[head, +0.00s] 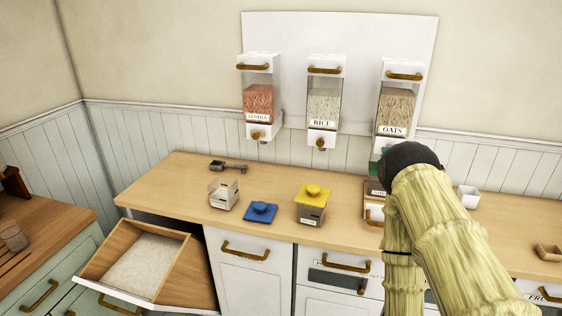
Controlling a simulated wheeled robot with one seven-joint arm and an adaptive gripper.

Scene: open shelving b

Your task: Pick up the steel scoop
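The steel scoop (228,166) looks like a small dark grey scoop with a handle. It lies on the wooden counter (175,177) near its back left, by the panelled wall. My arm (430,220) reaches in from the lower right and ends in a dark rounded part in front of the oats dispenser. My gripper is largely or wholly hidden behind that part, so its fingers cannot be made out. It is well to the right of the scoop and apart from it.
A clear container (223,193), a blue lid (260,212) and a yellow-lidded jar (312,205) stand in front and to the right of the scoop. Lentil, rice (323,105) and oats dispensers hang above. A tilted-out bin (180,275) juts forward at lower left. A white cup (469,196) stands right.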

